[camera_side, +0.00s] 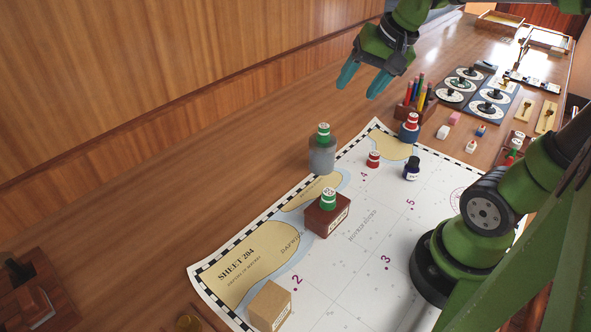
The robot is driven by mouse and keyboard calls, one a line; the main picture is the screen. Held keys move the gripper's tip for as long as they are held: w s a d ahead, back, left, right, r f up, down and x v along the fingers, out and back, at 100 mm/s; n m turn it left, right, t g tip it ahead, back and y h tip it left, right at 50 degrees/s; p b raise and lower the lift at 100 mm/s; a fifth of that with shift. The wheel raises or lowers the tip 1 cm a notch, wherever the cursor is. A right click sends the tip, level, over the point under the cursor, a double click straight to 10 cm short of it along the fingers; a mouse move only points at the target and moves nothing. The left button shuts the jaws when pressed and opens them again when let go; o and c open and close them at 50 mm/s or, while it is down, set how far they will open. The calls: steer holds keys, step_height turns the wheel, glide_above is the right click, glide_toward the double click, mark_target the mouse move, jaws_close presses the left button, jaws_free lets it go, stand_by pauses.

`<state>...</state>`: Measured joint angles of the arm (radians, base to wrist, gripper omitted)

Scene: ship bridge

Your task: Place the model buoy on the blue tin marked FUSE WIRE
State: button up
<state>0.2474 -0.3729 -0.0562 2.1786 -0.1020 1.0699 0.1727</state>
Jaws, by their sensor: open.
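A blue tin (408,134) stands at the chart's far edge; I cannot read its marking. A red model buoy with a white top (412,120) sits upright on it. Another red buoy (373,160) stands on the chart, nearer and to the left. A green buoy (323,133) sits on a grey round tin (321,158), and another green buoy (328,198) sits on a brown box (324,222). My gripper (361,88) is open and empty, above and to the left of the blue tin, clear of the buoys.
A dark ink bottle (411,170) stands near the red buoy on the chart (350,275). A pencil holder (412,106) is behind the blue tin. A tan block (270,306) is at the front. Small blocks and dials are at the right. Bare wood lies left of the chart.

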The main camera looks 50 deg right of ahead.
steer(key=s+a+f+n+t+y, duration=0.1)
steer(key=s+a+n+t, duration=0.1)
steer(key=s+a+n, duration=0.3)
steer(key=s+a, duration=0.1)
steer(key=a, duration=0.3)
steer(key=shift+s+a+f+n+y, duration=0.15)
steer(key=shift+a+f+n+y, duration=0.15)
steer(key=shift+n, duration=0.1)
